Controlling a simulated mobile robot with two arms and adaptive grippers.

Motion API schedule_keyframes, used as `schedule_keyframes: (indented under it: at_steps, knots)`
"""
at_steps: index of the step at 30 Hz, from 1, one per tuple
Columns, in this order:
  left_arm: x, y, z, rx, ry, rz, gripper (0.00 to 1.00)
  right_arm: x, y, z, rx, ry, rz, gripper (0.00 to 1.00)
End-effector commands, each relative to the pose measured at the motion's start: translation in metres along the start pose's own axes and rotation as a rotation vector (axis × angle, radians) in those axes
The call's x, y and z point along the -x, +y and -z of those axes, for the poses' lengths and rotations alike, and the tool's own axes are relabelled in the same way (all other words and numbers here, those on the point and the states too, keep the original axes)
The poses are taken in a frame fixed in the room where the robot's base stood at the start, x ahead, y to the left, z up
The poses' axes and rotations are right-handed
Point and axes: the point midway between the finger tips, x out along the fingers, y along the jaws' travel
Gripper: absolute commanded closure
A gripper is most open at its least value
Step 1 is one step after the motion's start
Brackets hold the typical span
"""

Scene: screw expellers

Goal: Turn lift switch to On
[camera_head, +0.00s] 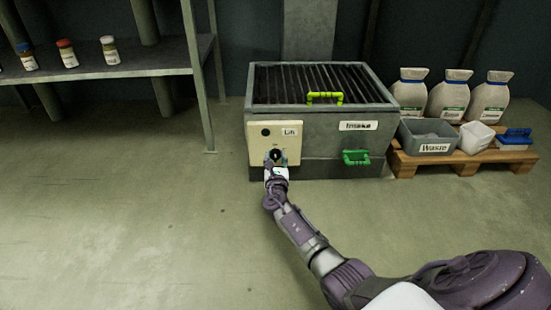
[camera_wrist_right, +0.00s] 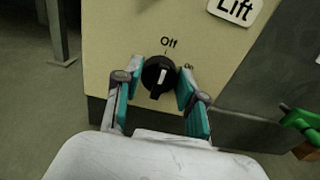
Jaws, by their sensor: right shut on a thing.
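The lift switch is a round black knob (camera_wrist_right: 158,75) with a white pointer mark, on a cream panel (camera_head: 262,146) labelled "Lift". In the wrist view "Off" is printed above the knob, and a small label at its upper right is partly hidden by a finger. The white mark points up, leaning slightly right, roughly toward "Off". My right gripper (camera_head: 276,166) is at the panel; in the wrist view its teal-padded fingers (camera_wrist_right: 157,92) are on both sides of the knob, shut on it. My left gripper is not in view.
A pallet (camera_head: 462,160) with sacks and a waste bin (camera_head: 428,138) stands right. A shelf (camera_head: 110,60) with jars stands left. The floor in front is clear.

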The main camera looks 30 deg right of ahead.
Motion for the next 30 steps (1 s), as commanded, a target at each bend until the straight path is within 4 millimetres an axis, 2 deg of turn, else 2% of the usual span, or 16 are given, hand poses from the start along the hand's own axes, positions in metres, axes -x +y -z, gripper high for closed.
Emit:
schedule_keyframes:
  at_steps: [8, 14, 30]
  knots:
    - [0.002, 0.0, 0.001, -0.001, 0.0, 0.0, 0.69, 0.0, 0.0, 0.001, -0.03, -0.001, 0.0, 0.95]
    - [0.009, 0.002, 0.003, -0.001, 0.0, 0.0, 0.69, 0.0, -0.001, 0.002, -0.125, -0.001, -0.002, 0.95]
    - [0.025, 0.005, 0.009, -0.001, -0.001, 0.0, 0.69, -0.001, -0.003, 0.001, -0.61, -0.001, -0.001, 0.95]
